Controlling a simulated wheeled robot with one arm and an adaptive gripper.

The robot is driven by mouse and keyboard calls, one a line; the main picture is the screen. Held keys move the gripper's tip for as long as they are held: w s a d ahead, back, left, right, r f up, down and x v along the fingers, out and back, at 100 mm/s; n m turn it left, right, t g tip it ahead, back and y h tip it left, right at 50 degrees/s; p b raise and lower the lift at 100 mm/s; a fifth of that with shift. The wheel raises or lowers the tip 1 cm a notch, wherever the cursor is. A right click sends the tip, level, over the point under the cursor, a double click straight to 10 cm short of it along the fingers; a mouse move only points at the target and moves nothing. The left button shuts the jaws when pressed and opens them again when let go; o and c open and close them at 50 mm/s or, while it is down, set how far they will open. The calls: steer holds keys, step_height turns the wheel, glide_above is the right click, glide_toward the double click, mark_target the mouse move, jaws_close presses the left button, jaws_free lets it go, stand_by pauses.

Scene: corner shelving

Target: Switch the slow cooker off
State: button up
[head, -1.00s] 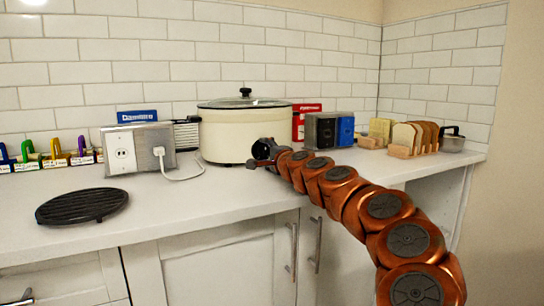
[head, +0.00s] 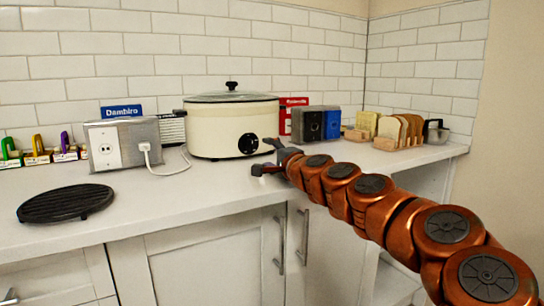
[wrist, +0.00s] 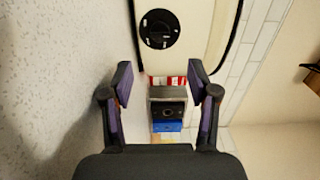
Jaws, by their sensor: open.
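The cream slow cooker (head: 206,135) stands on the counter against the tiled wall, its dark-rimmed lid (head: 231,97) on. Its round black dial (head: 248,144) is on the lower front, and shows in the wrist view (wrist: 159,29) at the top, with small white marks; I cannot read its setting. My gripper (head: 263,157) is open and empty, just right of and below the dial in the head view. In the wrist view my two fingers (wrist: 160,82) are spread apart, with the dial beyond their tips and not between them.
A grey outlet box (head: 103,160) with a white plug and cord (head: 172,171) stands left of the cooker. A black ribbed trivet (head: 66,203) lies at front left.

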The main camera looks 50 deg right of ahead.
steer(key=shift+s+a, duration=0.2)
steer(key=shift+s, duration=0.25)
stand_by(0.4)
